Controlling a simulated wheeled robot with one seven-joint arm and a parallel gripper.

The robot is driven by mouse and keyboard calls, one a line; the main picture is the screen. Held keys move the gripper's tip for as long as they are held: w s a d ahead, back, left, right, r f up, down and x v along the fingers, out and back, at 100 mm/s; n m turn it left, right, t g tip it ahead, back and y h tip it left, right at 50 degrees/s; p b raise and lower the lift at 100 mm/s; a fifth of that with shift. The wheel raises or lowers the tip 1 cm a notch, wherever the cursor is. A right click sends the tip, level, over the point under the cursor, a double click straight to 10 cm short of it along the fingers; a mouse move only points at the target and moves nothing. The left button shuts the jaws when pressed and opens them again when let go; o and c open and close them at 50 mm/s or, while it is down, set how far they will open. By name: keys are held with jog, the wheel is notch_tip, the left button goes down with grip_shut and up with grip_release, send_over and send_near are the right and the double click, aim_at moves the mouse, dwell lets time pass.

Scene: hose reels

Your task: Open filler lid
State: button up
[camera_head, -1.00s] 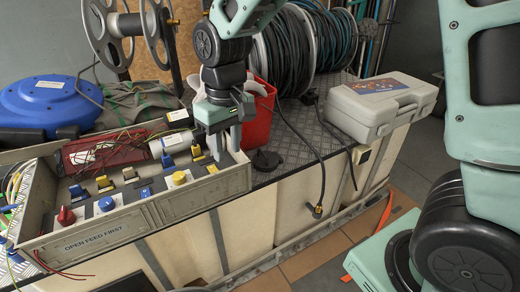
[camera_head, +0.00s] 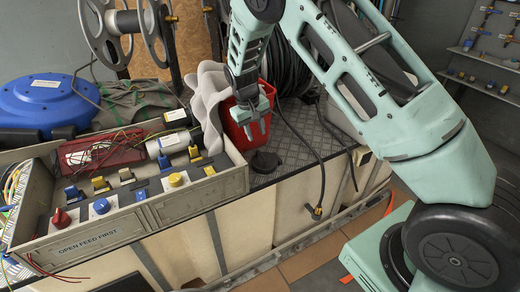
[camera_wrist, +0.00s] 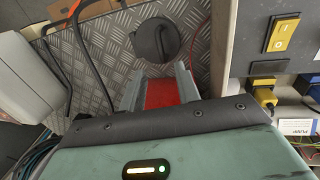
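The filler lid looks to be the round black cap (camera_head: 265,163) on the checkered metal top, right of the control box. In the wrist view the black cap (camera_wrist: 155,40) shows a raised bar across it and lies flat, just beyond my fingertips. My gripper (camera_head: 257,127) hangs pointing down in front of the red bin, a little behind and above the cap. In the wrist view my gripper (camera_wrist: 157,80) has its two grey fingers apart, with no object held between them. The control box (camera_head: 115,225) carries the label "OPEN FEED FIRST".
The red bin (camera_head: 236,133) with a grey cloth (camera_head: 207,100) stands close behind the cap. Black hoses (camera_head: 305,145) run to its right. A yellow rocker switch (camera_wrist: 283,32) shows on the box. A blue round drum (camera_head: 45,105) sits at the left.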

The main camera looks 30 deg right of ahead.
aim_at(261, 154)
jog(key=f, duration=0.3)
jog(key=d+f, duration=0.1)
jog(key=f, duration=0.5)
jog(key=shift+d+p, duration=0.35)
grip_shut()
